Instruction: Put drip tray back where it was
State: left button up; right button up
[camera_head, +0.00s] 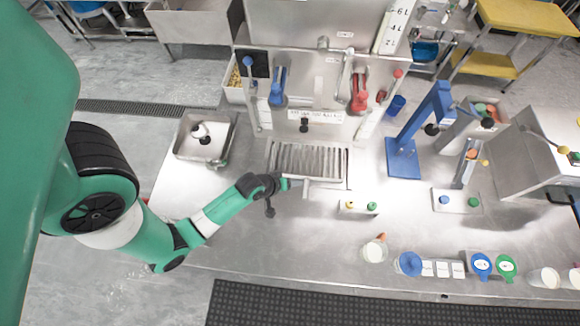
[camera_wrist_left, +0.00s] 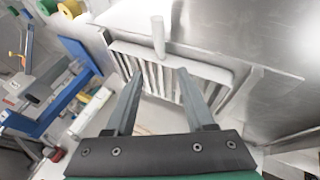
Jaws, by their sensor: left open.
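The drip tray (camera_head: 308,160) is a metal tray with dark parallel slats. It lies at the front of the large metal machine in the middle of the table. My left gripper (camera_head: 300,185) is at the tray's near edge in the head view. In the left wrist view the gripper (camera_wrist_left: 160,76) is open, with its two fingers apart and pointing at the slatted drip tray (camera_wrist_left: 165,78). A pale round handle (camera_wrist_left: 158,36) sticks up at the tray's edge, beyond the fingertips. Nothing is held between the fingers. I cannot tell whether a finger touches the tray. My right gripper is not in view.
A metal bin (camera_head: 205,140) stands left of the tray. A small box with yellow and green buttons (camera_head: 358,208) is close on the right. A blue stand (camera_head: 404,160) stands farther right. The front middle of the table is clear.

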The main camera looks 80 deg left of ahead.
pick_arm(q)
jog(key=shift+s+d+r, duration=0.2)
jog(key=shift+s+r, duration=0.1)
jog(key=shift+r, duration=0.2)
